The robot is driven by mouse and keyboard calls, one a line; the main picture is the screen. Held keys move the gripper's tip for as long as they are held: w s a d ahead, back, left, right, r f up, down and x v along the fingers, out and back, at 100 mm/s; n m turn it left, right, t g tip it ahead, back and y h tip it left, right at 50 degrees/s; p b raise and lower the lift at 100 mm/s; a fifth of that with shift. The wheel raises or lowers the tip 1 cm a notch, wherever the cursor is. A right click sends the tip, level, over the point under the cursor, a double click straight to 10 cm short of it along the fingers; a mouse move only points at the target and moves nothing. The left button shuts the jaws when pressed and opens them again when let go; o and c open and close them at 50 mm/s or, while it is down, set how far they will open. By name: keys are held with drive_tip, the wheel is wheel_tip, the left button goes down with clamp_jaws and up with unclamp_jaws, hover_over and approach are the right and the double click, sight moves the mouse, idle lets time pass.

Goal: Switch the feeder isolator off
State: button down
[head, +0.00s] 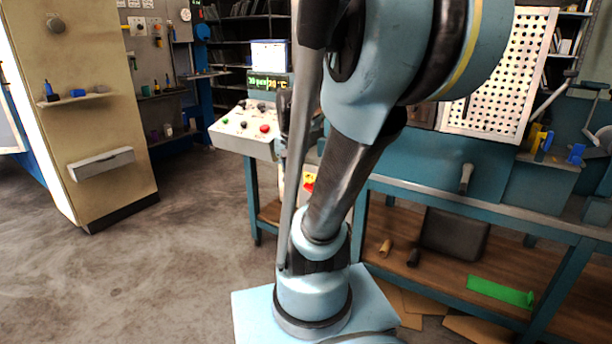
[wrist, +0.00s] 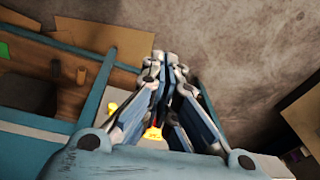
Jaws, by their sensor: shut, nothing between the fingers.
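A small red and yellow part (head: 310,181), which looks like the isolator, shows low beside the bench, partly hidden behind my arm in the head view. In the wrist view, yellow patches (wrist: 113,107) and an orange-red patch (wrist: 153,133) show behind and between the finger links. They may be the same part; its handle position cannot be made out. My gripper (wrist: 166,62) is shut and empty, its fingertips together over the bench edge and floor. Whether it touches the red and yellow part cannot be told. In the head view my arm hides most of the gripper.
A sloped control box (head: 240,143) with a red button and a lit display (head: 268,84) stands behind my arm. The teal bench (head: 450,202) runs right, with a green piece (head: 500,291) on its lower shelf. A beige cabinet (head: 95,130) stands left; floor between is clear.

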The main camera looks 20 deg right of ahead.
drive_tip(key=s+a+f+n, duration=0.2)
drive_tip(key=s+f+n, duration=0.5)
drive_tip(key=s, duration=0.3)
drive_tip(key=shift+s+a+n, duration=0.15)
drive_tip(key=shift+s+n, duration=0.05)
drive_tip(key=shift+n, duration=0.2)
drive_tip(key=shift+f, duration=0.1)
